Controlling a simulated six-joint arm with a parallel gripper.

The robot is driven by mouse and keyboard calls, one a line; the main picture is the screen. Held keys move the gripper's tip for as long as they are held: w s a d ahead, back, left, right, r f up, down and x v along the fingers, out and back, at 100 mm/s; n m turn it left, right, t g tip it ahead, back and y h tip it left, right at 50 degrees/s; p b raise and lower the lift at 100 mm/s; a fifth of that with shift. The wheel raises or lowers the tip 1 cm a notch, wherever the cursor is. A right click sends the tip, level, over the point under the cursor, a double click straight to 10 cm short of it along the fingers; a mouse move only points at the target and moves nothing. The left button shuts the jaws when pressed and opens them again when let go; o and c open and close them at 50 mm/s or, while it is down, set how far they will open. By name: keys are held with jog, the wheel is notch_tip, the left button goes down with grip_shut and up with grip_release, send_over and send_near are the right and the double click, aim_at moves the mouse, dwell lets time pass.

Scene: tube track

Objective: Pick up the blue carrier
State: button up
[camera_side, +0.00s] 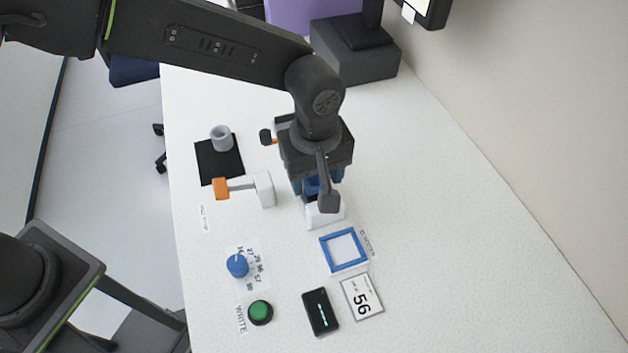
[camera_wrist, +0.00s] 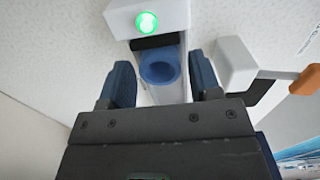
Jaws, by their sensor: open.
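The blue carrier (camera_wrist: 160,69) is a round blue piece with an open hollow end. In the wrist view it sits in front of a white housing (camera_wrist: 176,14) with a lit green lamp (camera_wrist: 147,22). My gripper (camera_wrist: 162,64) is open, with one blue finger on each side of the carrier and visible gaps between. In the side view my gripper (camera_side: 318,187) points down at the back of a white block (camera_side: 322,215). The carrier is largely hidden there by my wrist, and I cannot tell it from the blue fingers.
A white block (camera_side: 265,189) with an orange-tipped handle (camera_side: 221,188) stands close on the left. A grey cup (camera_side: 221,138) stands on a black mat (camera_side: 213,166). A blue square frame (camera_side: 343,250), blue dial (camera_side: 238,265) and green button (camera_side: 260,312) lie nearer. The table's right side is clear.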

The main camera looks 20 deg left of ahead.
jog(key=shift+c, duration=0.3)
jog(key=c, duration=0.6)
jog(key=shift+r, duration=2.8)
